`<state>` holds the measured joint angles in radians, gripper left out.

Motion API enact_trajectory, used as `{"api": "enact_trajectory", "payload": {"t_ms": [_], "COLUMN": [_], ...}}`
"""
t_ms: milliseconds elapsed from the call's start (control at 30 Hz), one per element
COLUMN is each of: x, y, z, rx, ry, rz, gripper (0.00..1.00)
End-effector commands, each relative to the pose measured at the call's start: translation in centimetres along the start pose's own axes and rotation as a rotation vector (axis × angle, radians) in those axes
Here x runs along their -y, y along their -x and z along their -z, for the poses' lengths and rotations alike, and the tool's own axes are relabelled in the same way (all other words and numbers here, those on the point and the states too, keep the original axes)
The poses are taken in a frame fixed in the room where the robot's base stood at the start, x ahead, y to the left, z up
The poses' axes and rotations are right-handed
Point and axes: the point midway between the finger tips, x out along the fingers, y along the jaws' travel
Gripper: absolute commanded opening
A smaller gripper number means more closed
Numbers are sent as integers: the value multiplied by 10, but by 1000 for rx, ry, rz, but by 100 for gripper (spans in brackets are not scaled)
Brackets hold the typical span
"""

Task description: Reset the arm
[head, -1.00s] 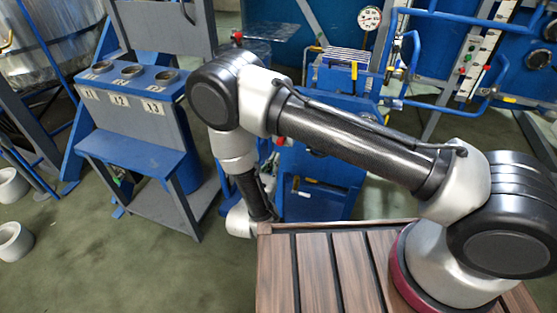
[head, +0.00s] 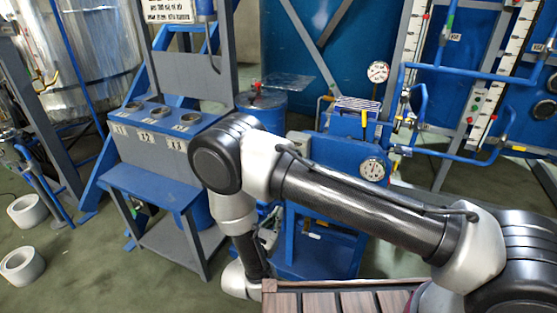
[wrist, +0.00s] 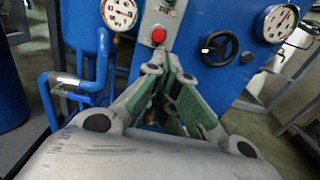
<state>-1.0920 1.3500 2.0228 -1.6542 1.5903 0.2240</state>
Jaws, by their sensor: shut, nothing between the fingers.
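My arm (head: 365,205) reaches from the lower right toward the left in the head view, with its elbow joint at mid-picture and its forearm hanging down from there. The wrist end hangs beside the near corner of the wooden deck, and my gripper is not clearly visible in that view. In the wrist view my gripper (wrist: 163,68) is shut and empty, its green-padded fingers meeting at the tips. The fingers point toward a blue panel (wrist: 195,75) with a red button (wrist: 158,35) and a black handwheel (wrist: 219,47). I cannot tell how far the panel is.
A blue stand with numbered holes (head: 160,140) stands at the left. A blue machine with gauges (head: 345,150) stands behind my arm. Blue pipes (head: 415,100) run at the right. White rings (head: 22,265) lie on the floor at the left, with open floor around them.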

Motion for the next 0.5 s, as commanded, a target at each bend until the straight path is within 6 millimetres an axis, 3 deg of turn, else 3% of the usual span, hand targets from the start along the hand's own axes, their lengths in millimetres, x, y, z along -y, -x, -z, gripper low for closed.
{"api": "enact_trajectory", "payload": {"t_ms": [67, 167, 300, 500], "x": [1, 21, 73, 137], "y": [0, -4, -6, -8], "z": [3, 10, 16, -39], "rx": [-13, -43, -85, -171], "ry": [15, 40, 90, -6], "rz": [5, 77, 243, 589], "gripper": [0, 0, 0, 0]}}
